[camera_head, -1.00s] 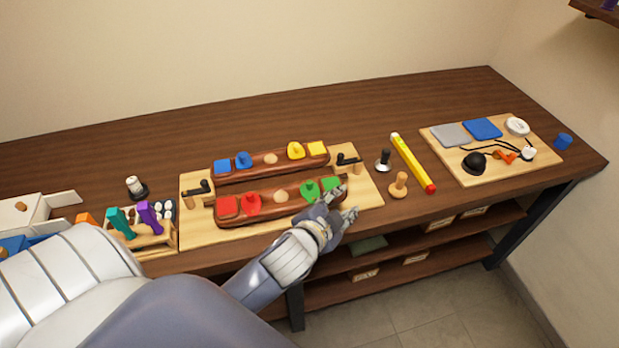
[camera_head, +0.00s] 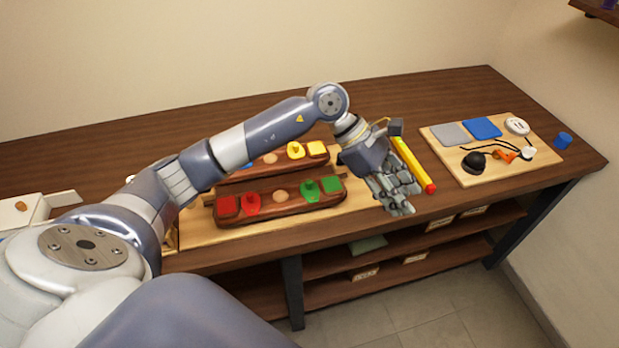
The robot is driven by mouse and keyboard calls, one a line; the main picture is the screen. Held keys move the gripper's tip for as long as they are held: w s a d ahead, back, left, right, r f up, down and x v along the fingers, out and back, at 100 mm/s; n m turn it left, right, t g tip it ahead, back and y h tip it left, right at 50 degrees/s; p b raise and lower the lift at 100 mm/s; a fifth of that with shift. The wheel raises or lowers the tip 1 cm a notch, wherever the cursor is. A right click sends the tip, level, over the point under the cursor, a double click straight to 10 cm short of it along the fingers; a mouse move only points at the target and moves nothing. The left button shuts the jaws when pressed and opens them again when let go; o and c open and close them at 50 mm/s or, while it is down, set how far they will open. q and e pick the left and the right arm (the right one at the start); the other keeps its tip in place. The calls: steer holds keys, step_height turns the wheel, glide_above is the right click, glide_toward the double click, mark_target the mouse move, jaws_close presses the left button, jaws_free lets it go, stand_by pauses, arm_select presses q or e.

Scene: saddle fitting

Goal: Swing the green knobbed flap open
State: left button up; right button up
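The green knobbed flap (camera_head: 310,191) lies on the front wooden bar (camera_head: 280,206), toward its right end. A flat green square (camera_head: 331,185) sits just right of it. The flap looks seated on the bar, with its knob upward. My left gripper (camera_head: 399,203) hangs to the right of the bar, apart from the flap, with its fingers pointing down. Its fingers overlap from this angle, so I cannot tell whether they are open or shut. My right gripper is not in view.
The front bar also carries a red square (camera_head: 227,206) and red knobbed flap (camera_head: 252,204). The rear bar has a yellow knobbed flap (camera_head: 296,150). My arm crosses over the rear bar. A yellow level (camera_head: 409,160) and a board of parts (camera_head: 450,133) lie to the right.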

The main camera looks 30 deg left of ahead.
arm_select(q)
steer(key=w+a+f+y, duration=0.1)
steer(key=a+y, duration=0.4)
steer(key=a, duration=0.7)
steer(key=g+y, duration=0.1)
steer(key=y, duration=0.3)
glide_toward(309, 181)
step_height(309, 181, down, 8)
steer(key=p, duration=0.3)
steer(key=shift+w, duration=0.1)
steer(key=shift+f+m, duration=0.3)
steer(key=shift+f, duration=0.25)
jaws_close()
